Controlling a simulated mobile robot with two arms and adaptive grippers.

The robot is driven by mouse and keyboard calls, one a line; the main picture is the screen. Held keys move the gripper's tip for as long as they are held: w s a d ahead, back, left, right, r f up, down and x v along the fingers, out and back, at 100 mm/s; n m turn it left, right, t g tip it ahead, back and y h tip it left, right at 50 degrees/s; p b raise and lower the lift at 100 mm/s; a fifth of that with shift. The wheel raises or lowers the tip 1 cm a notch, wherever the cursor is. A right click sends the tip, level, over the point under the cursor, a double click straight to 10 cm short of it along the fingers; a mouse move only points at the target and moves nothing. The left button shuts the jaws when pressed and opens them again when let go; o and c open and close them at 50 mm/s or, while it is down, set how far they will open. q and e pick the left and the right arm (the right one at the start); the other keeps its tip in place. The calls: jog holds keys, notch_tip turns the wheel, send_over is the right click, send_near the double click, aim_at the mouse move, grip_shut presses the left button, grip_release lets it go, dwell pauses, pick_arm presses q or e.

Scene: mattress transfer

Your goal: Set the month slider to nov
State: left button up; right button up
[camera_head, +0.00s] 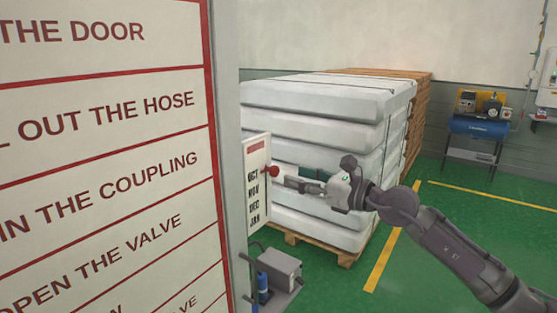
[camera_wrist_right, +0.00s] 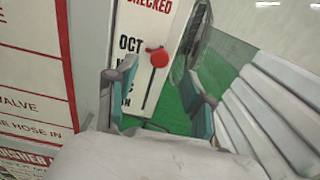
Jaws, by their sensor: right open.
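The month panel (camera_head: 257,210) is a narrow white plate with OCT, NOV, DEC and JAN in black, one below another. Its red round slider knob (camera_head: 273,171) sits at about the OCT row, near the panel's right edge. My right gripper (camera_head: 290,182) reaches in from the right, just to the right of the panel. There, the labels under OCT are partly hidden behind a finger. My left gripper is not in view.
A large instruction board (camera_head: 100,150) fills the left. Stacked white mattresses (camera_head: 330,100) on a wooden pallet (camera_head: 315,245) stand behind my right gripper. A small grey box (camera_head: 279,268) is below the panel. Green floor is open at the right, beside a blue compressor (camera_head: 478,127).

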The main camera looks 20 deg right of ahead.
aim_at(277, 172)
jog(key=p+x, duration=0.1)
jog(key=x, duration=0.4)
jog(key=shift+w+r+p, duration=0.1)
jog(key=shift+p, duration=0.25)
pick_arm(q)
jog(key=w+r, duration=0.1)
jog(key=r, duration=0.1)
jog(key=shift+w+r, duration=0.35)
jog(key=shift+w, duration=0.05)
pick_arm(e)
jog(key=shift+w+a, duration=0.25)
jog(key=shift+w, duration=0.05)
grip_shut()
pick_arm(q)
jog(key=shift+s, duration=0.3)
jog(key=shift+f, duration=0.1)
pick_arm(e)
jog(key=shift+f, duration=0.25)
